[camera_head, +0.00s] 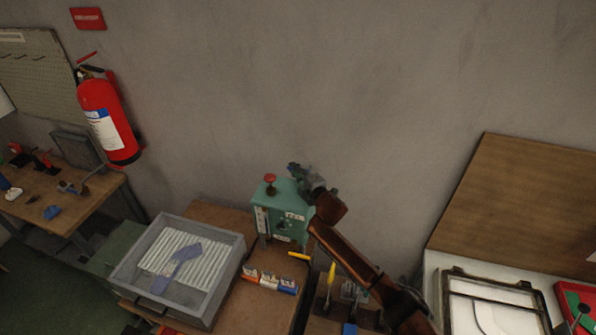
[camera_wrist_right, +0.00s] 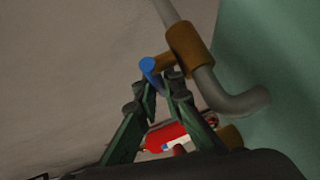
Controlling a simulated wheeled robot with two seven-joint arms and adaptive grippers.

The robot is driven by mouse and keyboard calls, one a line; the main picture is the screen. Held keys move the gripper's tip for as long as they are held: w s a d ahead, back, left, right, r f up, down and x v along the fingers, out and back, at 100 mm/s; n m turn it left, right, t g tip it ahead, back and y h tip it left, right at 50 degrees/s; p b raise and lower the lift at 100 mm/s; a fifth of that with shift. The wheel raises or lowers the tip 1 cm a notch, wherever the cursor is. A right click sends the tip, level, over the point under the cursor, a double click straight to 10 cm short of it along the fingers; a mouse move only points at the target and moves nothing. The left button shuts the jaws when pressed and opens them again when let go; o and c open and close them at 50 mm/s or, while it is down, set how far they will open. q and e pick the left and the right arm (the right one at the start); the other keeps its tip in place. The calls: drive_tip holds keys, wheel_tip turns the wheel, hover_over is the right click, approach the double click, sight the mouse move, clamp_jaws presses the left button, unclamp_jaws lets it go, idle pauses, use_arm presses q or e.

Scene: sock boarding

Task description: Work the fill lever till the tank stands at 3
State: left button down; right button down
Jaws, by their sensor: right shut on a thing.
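A teal tank unit (camera_head: 285,222) stands on the wooden bench against the wall, with a red knob (camera_head: 270,178) on top. A pale gauge strip (camera_head: 262,221) is on its front left; its level is too small to read. In the right wrist view a grey pipe (camera_wrist_right: 240,103) comes from the teal side and carries a brass valve (camera_wrist_right: 188,50) with a blue-ended lever (camera_wrist_right: 150,67). My right gripper (camera_wrist_right: 162,82) is shut on this lever; the fingertips partly hide it. In the head view the right gripper (camera_head: 298,171) is at the unit's top rear. My left gripper is out of view.
A grey tray (camera_head: 231,268) holding ribbed white material and a bluish sock is left of the unit. Several small labelled packs (camera_head: 268,281) lie in front. A red extinguisher (camera_head: 107,120) hangs on the wall. A white-topped station (camera_head: 437,275) stands at right.

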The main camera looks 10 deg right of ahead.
drive_tip(key=c, duration=2.3)
unclamp_jaws()
drive_tip(key=shift+s, duration=0.15)
drive_tip(key=v, duration=1.1)
drive_tip(key=shift+s+d+r, duration=0.1)
drive_tip(key=shift+s+d, duration=0.1)
drive_tip(key=shift+s, duration=0.15)
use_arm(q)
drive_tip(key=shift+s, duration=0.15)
